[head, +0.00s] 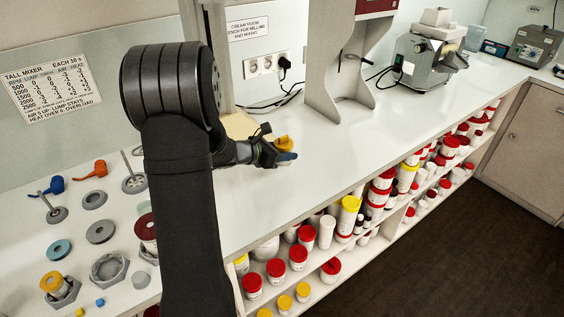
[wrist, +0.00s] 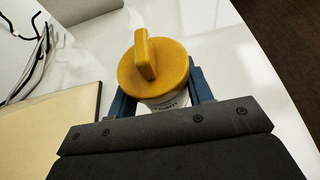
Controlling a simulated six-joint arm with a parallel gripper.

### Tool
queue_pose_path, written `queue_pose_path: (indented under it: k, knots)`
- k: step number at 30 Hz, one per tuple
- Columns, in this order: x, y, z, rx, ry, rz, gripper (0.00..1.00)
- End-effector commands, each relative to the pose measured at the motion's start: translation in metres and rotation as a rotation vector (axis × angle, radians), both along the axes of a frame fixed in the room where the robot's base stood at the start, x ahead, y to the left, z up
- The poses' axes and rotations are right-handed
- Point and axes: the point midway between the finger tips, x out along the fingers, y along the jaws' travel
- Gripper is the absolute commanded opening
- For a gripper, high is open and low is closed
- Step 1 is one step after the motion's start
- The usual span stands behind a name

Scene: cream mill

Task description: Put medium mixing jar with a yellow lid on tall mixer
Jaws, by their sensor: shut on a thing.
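My gripper (head: 280,157) is shut on a jar with a yellow lid and holds it over the white counter. In the wrist view the yellow lid (wrist: 155,70) has a raised grip bar and faces the camera, and a strip of the white jar body (wrist: 168,103) with dark print shows between the blue fingers. In the head view mostly the lid (head: 284,143) shows. A tall pale stand (head: 322,60) with a red panel at its top stands right of the gripper at the back; I cannot tell whether it is the tall mixer. A tall mixer sign (head: 52,88) hangs at the left.
A beige board (head: 240,125) lies behind the gripper. A grey machine (head: 430,60) stands farther right. Loose rings, tools and a yellow-topped container (head: 52,282) cover the left counter. Shelves below hold many red- and yellow-lidded jars (head: 350,203). The counter right of the gripper is clear.

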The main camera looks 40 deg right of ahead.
Motion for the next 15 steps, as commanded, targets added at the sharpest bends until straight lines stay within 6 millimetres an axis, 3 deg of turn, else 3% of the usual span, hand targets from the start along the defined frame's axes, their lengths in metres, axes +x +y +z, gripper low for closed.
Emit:
queue_pose_path:
  k: [9,15]
  knots:
    - [0.003,0.001,-0.036,0.001,0.003,-0.002,0.25]
    - [0.004,0.001,-0.043,-0.001,0.0,-0.001,0.25]
